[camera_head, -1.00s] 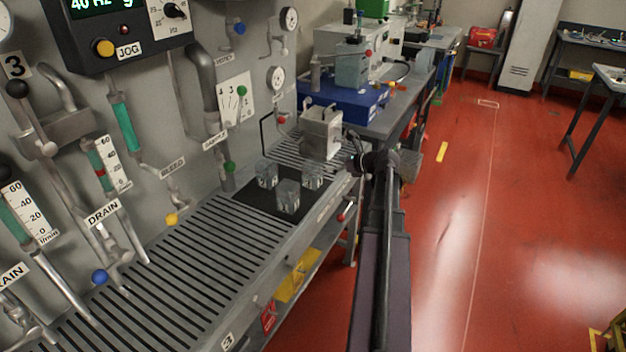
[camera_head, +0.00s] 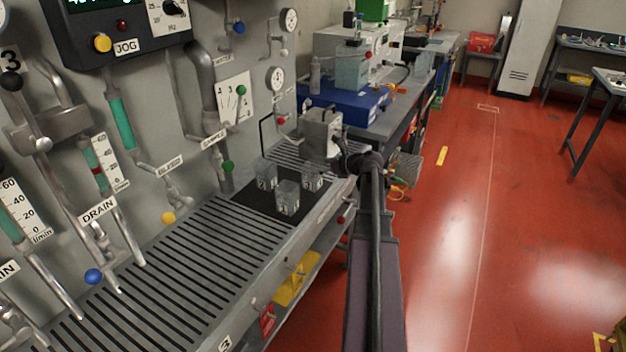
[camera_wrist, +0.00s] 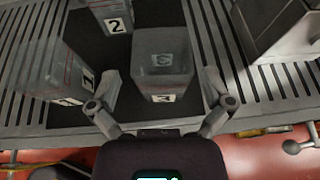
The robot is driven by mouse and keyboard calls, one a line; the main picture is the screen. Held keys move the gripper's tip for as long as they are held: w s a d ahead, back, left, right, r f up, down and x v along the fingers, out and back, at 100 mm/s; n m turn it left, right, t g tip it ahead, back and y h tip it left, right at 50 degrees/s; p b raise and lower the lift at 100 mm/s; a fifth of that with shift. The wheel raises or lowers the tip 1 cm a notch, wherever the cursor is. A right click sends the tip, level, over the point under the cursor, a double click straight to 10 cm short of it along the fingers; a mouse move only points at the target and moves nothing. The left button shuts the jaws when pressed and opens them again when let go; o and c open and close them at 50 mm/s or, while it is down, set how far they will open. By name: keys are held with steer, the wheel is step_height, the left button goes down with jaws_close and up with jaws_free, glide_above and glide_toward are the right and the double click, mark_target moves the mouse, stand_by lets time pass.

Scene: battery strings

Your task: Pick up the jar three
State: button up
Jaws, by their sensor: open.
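Jar three (camera_wrist: 163,62) is a clear square glass jar with a white "3" label, upright on the dark mat (camera_wrist: 140,14), in the middle of the wrist view. In the head view jar three (camera_head: 313,177) is the rightmost of the jars. My gripper (camera_wrist: 162,105) is open and empty. In the wrist view its fingertips appear on either side of the jar's near lower end; I cannot tell whether they touch it. Jar one (camera_wrist: 58,76) stands to the left, and jar two (camera_wrist: 112,15) stands farther back. In the head view my arm hides most of my gripper.
A metal box (camera_head: 321,127) stands on the slatted bench (camera_head: 190,260) beyond the jars, at the right in the wrist view. The wall panel with gauges and pipes borders the bench. A red handle (camera_head: 341,219) is on its front edge. The slats left of the mat are clear.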

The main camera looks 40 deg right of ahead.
mark_target(312, 167)
steer(key=x, duration=0.1)
steer(key=b+x, duration=0.1)
steer(key=x, duration=0.1)
steer(key=shift+d+f, duration=0.15)
steer(key=shift+f, duration=0.2)
steer(key=shift+w+a+f+b, duration=0.1)
steer(key=shift+w+a+b, duration=0.15)
steer(key=shift+w, duration=0.2)
steer(key=shift+c, duration=0.2)
steer(key=c, duration=0.8)
